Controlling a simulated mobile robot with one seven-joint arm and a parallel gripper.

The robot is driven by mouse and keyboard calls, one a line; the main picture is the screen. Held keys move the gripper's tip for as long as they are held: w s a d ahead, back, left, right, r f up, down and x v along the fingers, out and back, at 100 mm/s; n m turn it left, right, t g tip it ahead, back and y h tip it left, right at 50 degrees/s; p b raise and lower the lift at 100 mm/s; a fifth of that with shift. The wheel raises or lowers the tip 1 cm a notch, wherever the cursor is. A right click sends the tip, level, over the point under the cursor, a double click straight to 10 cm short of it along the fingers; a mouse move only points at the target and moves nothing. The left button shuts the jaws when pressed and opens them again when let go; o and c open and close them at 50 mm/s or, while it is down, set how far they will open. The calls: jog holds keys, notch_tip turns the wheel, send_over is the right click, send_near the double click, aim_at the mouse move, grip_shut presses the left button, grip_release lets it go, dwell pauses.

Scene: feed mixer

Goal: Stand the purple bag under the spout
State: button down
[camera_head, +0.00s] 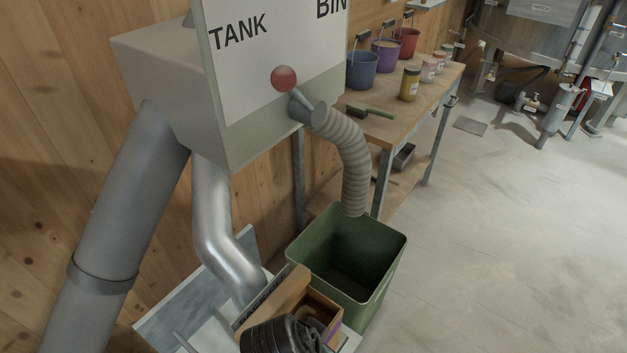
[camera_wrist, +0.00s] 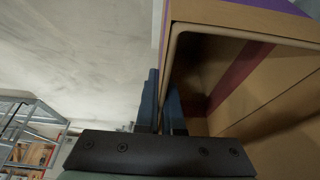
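The purple bag (camera_head: 322,304) is at the bottom middle of the head view, open at the top, with a brown inside and a little purple showing. The silver pipe (camera_head: 222,235), which looks like the spout, comes down from the grey box and bends toward the bag; its lower end is partly hidden behind the bag. My gripper (camera_head: 283,338) is dark and at the near side of the bag. In the wrist view my gripper's blue fingers (camera_wrist: 160,108) are on both sides of the wall of the bag (camera_wrist: 250,22), pinching it.
A green bin (camera_head: 345,255) stands just beyond the bag, with a ribbed hose (camera_head: 352,165) hanging into it. A grey box (camera_head: 190,80) marked TANK and BIN is above. A bench (camera_head: 405,125) with buckets and jars is behind. The floor at right is clear.

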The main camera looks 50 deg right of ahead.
notch_tip(320, 180, down, 12)
jog(key=shift+w+r+b, duration=0.1)
jog(key=shift+r+b, duration=0.05)
jog(key=shift+b, duration=0.4)
jog(key=c, duration=1.1)
grip_release()
jog(key=shift+o, duration=0.2)
jog(key=p+v, duration=0.1)
jog(key=v, duration=1.1)
